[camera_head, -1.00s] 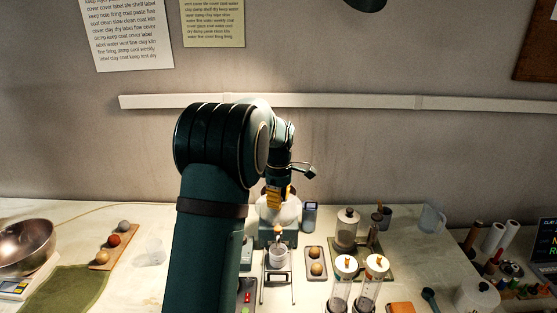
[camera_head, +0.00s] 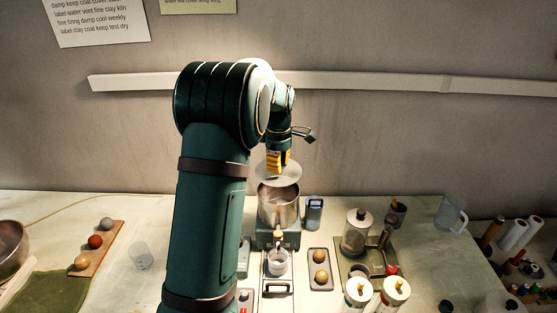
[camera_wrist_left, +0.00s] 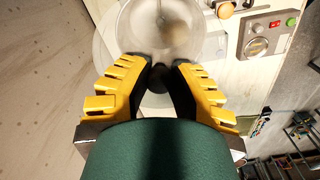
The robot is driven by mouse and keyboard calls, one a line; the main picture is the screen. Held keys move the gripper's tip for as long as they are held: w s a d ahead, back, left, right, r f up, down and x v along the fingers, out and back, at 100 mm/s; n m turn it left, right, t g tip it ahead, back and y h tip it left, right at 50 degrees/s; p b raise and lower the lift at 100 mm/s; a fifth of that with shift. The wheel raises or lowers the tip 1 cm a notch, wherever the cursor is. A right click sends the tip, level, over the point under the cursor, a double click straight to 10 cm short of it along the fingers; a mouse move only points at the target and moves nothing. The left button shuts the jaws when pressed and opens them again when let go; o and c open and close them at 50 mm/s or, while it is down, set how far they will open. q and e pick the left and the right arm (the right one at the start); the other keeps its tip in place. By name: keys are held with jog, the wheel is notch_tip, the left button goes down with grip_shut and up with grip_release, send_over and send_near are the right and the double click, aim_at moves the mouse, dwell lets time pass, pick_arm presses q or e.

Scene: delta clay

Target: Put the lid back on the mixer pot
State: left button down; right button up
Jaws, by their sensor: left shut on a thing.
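My left gripper (camera_head: 278,162) is shut on the lid (camera_head: 271,177), a pale round disc, and holds it above the mixer pot. A gap shows between lid and pot, and part of the pot's open top is visible. In the left wrist view, the gripper (camera_wrist_left: 158,68) closes around the lid's dark knob. The pale lid rim (camera_wrist_left: 108,45) shows beside the fingers, with the round pot (camera_wrist_left: 170,25) beyond it. My right gripper is not in view.
A small white cup (camera_head: 277,263) stands in front of the mixer. A tray with two tan balls (camera_head: 320,277) and a grey-blue device (camera_head: 314,210) are at its right. A lidded jar (camera_head: 356,232) stands further right. A wooden board with balls (camera_head: 93,258) lies left.

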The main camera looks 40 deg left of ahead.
pick_arm(q)
jog(key=shift+s+f, duration=0.1)
jog(key=shift+f, duration=0.85)
jog(key=shift+f+b, duration=1.3)
jog(key=shift+f, duration=0.85)
jog(key=shift+p, duration=0.45)
jog(key=shift+f, duration=0.15)
jog(key=shift+p, duration=0.35)
dwell(0.5)
